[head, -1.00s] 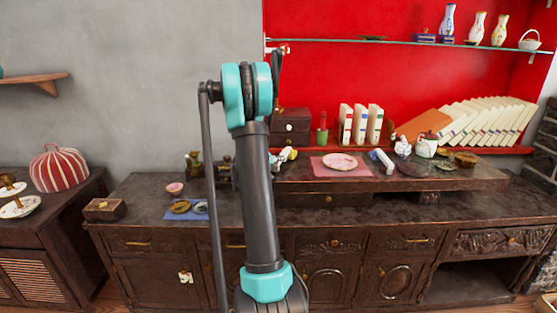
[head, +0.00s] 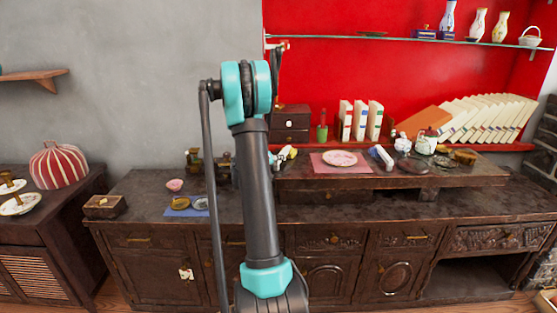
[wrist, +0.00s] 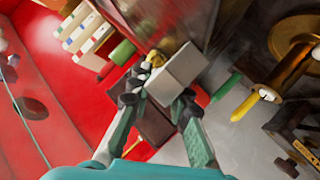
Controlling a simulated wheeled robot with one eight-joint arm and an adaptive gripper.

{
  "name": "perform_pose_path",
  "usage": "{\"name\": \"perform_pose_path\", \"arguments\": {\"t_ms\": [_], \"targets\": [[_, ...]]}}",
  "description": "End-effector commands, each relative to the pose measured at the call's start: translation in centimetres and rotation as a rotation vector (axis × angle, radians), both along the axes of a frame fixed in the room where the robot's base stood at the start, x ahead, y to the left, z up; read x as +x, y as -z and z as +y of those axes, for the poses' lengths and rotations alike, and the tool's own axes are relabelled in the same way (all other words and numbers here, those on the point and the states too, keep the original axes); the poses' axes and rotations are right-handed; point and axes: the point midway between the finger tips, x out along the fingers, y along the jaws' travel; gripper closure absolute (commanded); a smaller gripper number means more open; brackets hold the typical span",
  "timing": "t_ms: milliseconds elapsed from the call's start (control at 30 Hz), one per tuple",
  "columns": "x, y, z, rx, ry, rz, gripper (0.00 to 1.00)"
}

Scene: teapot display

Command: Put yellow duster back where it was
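The yellow duster (wrist: 176,70) shows in the wrist view as a pale grey-white block with a small yellow part at its far end. My gripper (wrist: 160,88) has its two dark fingertips on either side of the block, shut on it. In the head view the duster (head: 287,153) is a small white and yellow shape just right of my arm, above the counter near the left end of the raised shelf. My gripper (head: 273,158) is mostly hidden there behind my arm, with only a bit of teal showing.
A similar white and blue block (head: 382,157) lies on the raised shelf (head: 455,178), right of a plate (head: 340,158) on a pink mat. A small drawer box (head: 290,123), a green pot (head: 322,133) and white books (head: 361,121) stand behind. Brass items (wrist: 294,36) are at right in the wrist view.

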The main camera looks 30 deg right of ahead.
Motion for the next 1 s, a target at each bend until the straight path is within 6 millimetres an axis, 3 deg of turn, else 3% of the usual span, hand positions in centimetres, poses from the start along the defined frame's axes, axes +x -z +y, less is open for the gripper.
{"name": "perform_pose_path", "arguments": {"t_ms": [33, 200, 567, 1000], "targets": [[0.0, 0.0, 0.0, 0.0, 0.0, 0.0, 0.76], [0.0, 0.0, 0.0, 0.0, 0.0, 0.0, 0.58], [-0.2, -0.2, 0.5, 0.001, -0.001, 0.0, 0.58], [-2.9, -3.0, 7.5, 0.0, -0.004, 0.0, 0.58]]}}
